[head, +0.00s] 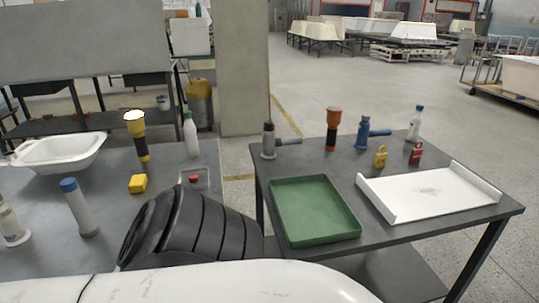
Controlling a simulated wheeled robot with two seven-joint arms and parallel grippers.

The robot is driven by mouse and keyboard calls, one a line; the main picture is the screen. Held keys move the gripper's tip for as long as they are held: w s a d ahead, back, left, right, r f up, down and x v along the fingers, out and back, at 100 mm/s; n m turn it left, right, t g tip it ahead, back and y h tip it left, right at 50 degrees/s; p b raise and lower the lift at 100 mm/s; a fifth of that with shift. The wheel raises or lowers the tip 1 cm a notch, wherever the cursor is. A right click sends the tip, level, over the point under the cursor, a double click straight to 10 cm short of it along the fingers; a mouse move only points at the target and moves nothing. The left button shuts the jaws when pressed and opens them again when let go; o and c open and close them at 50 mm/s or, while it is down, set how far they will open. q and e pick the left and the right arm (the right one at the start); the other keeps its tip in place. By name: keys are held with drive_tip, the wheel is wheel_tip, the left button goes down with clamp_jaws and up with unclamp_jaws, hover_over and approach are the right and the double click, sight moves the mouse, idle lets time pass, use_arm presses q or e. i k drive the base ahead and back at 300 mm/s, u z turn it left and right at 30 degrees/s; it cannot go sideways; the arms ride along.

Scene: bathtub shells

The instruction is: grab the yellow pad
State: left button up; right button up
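A small yellow block (138,183), which looks like a pad or sponge, lies on the grey left table, close to the base of a yellow-and-black flashlight (138,135). A yellow padlock-shaped item (380,157) stands on the right table, beside a similar red one (416,154). Neither of my grippers is in view. A black ribbed part and a white rounded part, which look like my own arm, fill the bottom of the head view and hide the near part of the left table.
On the left table are a white basin (62,152), a blue-capped bottle (79,207), a white bottle (190,134) and a red button (193,179). The right table holds a green tray (282,236), a white tray (378,203) and upright tools. A gap separates the tables.

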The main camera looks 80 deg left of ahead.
sight(137, 184)
drive_tip(key=u, duration=0.05)
drive_tip(key=i, duration=0.85)
drive_tip(key=u, duration=4.7)
